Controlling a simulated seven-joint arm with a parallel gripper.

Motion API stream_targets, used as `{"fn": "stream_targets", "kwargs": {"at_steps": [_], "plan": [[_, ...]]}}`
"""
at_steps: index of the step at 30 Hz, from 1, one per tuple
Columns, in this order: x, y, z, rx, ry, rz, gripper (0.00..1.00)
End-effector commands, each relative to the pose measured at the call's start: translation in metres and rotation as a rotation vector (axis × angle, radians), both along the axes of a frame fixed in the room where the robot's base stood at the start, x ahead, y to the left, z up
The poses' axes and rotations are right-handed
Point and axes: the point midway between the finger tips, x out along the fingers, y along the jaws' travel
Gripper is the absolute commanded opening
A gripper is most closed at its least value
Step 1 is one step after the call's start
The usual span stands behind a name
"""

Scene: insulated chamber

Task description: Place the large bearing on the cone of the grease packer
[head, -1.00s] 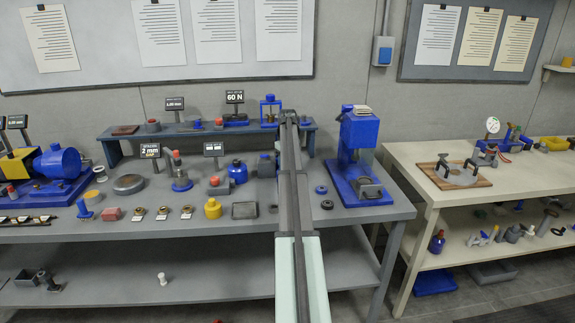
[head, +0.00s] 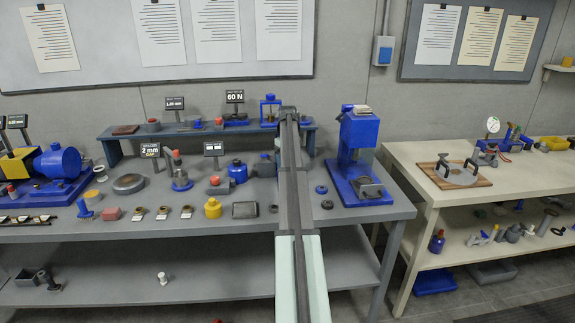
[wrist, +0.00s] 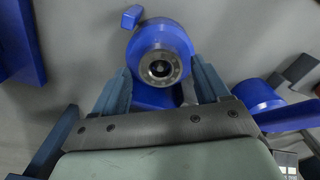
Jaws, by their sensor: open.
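In the wrist view my gripper (wrist: 158,78) is open, with its two blue-grey fingers on either side of a rounded blue body (wrist: 175,38). A silvery ring (wrist: 160,68) with a dark centre sits at the end of that body, between the fingers. It looks like a bearing, but I cannot tell whether it is the large one or whether the blue body is the grease packer. In the head view my arm hides the gripper. Several small rings (head: 162,212) lie along the front of the grey bench.
The grey bench (head: 345,217) also holds a blue press (head: 358,135), a blue pot (head: 237,171), a yellow pot (head: 213,208) and two dark rings (head: 327,204). A raised shelf (head: 225,129) runs along its back. A cream table (head: 430,190) stands at right.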

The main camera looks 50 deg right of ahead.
Motion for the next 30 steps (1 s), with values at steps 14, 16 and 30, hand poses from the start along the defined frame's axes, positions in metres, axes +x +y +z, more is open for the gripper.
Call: {"fn": "stream_targets", "kwargs": {"at_steps": [14,16,30], "plan": [[0.001,-0.001,0.084,-0.001,-0.001,0.0,0.75],[0.001,-0.001,0.093,-0.001,-0.001,0.0,0.75],[0.0,0.0,0.108,0.0,0.0,0.0,0.75]]}}
